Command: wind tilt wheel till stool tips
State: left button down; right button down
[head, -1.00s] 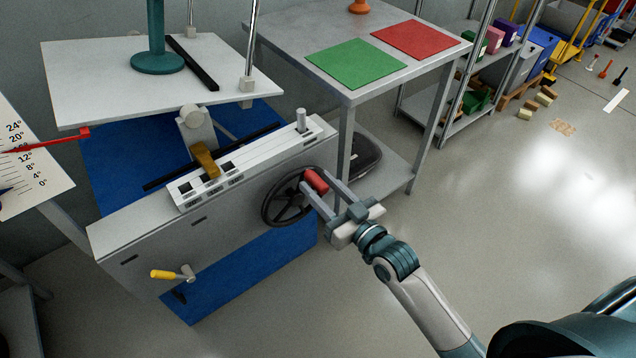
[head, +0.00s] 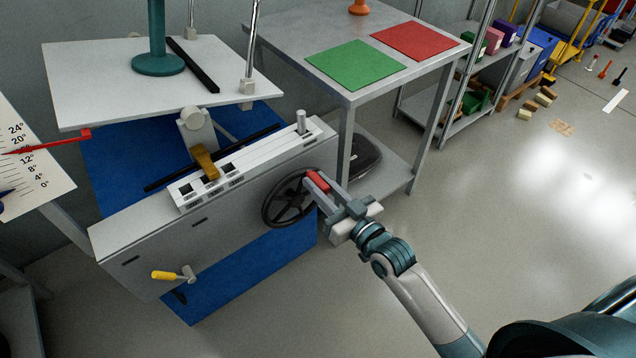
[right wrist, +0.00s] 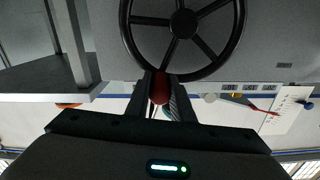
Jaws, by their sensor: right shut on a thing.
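The black spoked tilt wheel (head: 287,201) is on the front face of the grey test rig (head: 210,235), and it shows large in the right wrist view (right wrist: 184,24). Its red knob (head: 317,180) is at the rim's upper right. My right gripper (head: 321,187) is shut on the red knob (right wrist: 161,84). The white tilting platform (head: 100,75) carries a teal stool base and post (head: 157,62); the stool's top is out of frame. A red pointer (head: 60,143) lies across the angle scale (head: 25,165), between the 12° and 20° marks. My left gripper is not in view.
A yellow-handled crank (head: 165,275) sticks out low on the rig's front. A grey table (head: 345,92) with a green mat (head: 355,65) and a red mat (head: 415,40) stands behind the wheel.

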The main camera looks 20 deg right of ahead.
jog(key=shift+w+d+f+m+p, duration=0.15)
jog(key=shift+d+m+p, duration=0.15)
jog(key=shift+m, duration=0.2)
jog(key=shift+w+d+f+m+p, duration=0.1)
jog(key=shift+d+f+m+p, duration=0.15)
jog(key=shift+m, duration=0.25)
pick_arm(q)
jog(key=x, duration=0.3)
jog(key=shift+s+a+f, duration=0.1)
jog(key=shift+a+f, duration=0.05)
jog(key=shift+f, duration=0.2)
pick_arm(e)
jog(key=shift+r, duration=0.1)
jog(key=c, duration=1.5)
grip_release()
jog(key=shift+c, duration=0.2)
jog(key=shift+s+d, duration=0.1)
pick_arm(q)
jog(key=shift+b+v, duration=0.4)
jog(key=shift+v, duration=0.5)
pick_arm(e)
jog(key=v, duration=1.7)
jog(key=shift+s, duration=0.15)
